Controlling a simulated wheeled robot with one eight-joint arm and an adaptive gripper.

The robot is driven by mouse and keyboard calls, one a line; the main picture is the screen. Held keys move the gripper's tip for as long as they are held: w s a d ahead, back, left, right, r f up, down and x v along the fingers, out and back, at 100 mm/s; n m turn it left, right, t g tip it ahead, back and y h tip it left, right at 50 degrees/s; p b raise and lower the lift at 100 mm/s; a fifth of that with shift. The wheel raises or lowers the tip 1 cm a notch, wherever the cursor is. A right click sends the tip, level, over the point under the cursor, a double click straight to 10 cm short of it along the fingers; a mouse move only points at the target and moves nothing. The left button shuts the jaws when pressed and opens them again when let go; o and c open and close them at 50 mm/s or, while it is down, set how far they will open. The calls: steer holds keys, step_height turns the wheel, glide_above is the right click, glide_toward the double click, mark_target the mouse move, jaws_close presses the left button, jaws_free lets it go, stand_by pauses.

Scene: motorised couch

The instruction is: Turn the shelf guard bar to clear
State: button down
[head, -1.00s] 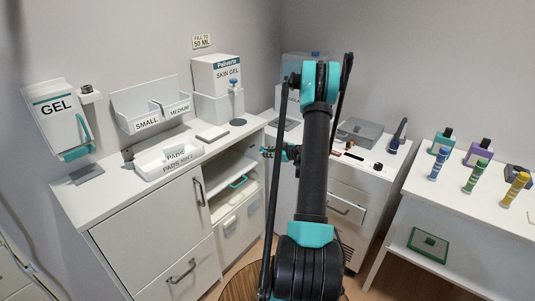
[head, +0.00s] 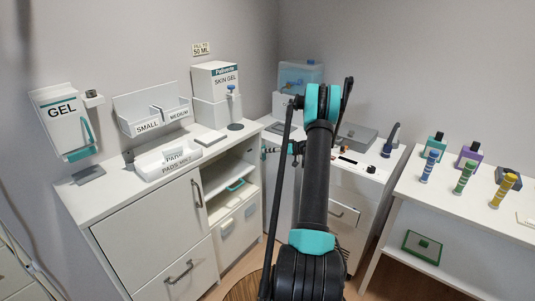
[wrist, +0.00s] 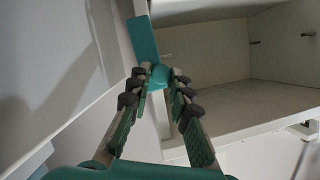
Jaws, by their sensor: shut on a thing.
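In the wrist view the shelf guard bar (wrist: 143,42) is a flat teal bar at the front edge of an open shelf compartment. It stands near upright, tilted slightly, with its lower end between my fingertips. My gripper (wrist: 157,77) is shut on that lower end. In the head view my gripper (head: 272,151) is small and partly hidden behind my arm, at the right side of the white cabinet.
A white drawer cart (head: 345,190) stands close behind my arm. A side table (head: 470,205) with several bottles is at right. The shelf compartment (wrist: 225,100) looks mostly empty.

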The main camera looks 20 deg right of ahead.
steer(key=shift+w+d+m+y, duration=0.15)
steer(key=shift+d+m+y, duration=0.15)
steer(key=shift+d+m, duration=0.1)
stand_by(0.3)
steer(key=c, duration=1.4)
jaws_free()
steer(key=v, duration=1.2)
